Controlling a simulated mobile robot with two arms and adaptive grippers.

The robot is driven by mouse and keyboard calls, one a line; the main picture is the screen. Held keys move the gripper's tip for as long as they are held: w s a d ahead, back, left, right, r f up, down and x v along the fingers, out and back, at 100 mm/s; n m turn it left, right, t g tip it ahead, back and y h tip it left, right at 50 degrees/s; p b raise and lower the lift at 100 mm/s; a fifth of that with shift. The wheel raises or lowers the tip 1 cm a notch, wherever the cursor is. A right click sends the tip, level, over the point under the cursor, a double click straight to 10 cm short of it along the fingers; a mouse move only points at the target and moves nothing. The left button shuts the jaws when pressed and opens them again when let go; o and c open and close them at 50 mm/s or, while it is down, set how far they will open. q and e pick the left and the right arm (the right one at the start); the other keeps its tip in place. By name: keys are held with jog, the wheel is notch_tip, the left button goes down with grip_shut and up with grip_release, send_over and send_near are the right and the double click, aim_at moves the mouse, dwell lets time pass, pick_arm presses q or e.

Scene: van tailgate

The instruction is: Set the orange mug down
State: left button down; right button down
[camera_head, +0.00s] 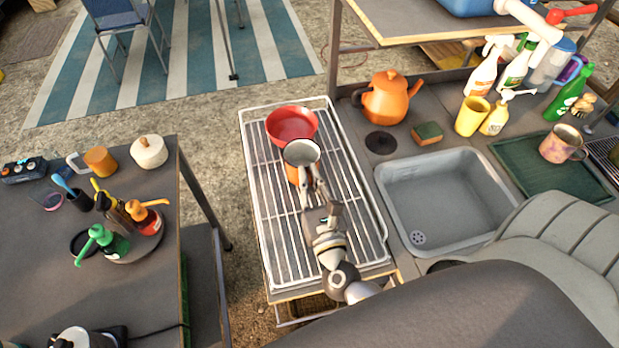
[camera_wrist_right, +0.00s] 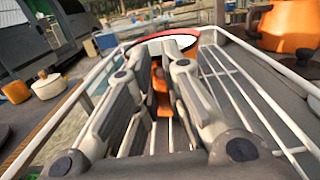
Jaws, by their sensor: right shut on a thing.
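The orange mug (camera_head: 291,173) has a pale rim and a dark inside, and its mouth faces up. It is over the white wire rack (camera_head: 283,240), just in front of the red bowl (camera_head: 291,125). My right gripper (camera_head: 312,184) is shut on the mug from its near side. In the right wrist view, orange shows between the fingers (camera_wrist_right: 160,78), which hide most of the mug. I cannot tell whether its base touches the rack. My left gripper is not in view.
The near part of the rack is bare. A sink (camera_head: 445,200) lies right of it, with an orange kettle (camera_head: 389,99) and a sponge (camera_head: 427,133) behind. A table at left holds bottles, an orange cup (camera_head: 101,161) and a white lidded pot (camera_head: 149,151).

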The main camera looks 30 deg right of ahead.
jog(key=c, duration=1.5)
grip_release()
jog(key=shift+r+p, duration=0.25)
jog(key=shift+p, duration=0.1)
jog(key=b+v, duration=0.4)
jog(key=v, duration=0.7)
jog(key=shift+s+a+f, duration=0.1)
jog(key=shift+f, duration=0.1)
jog(key=shift+s+r, duration=0.1)
jog(key=shift+s, duration=0.3)
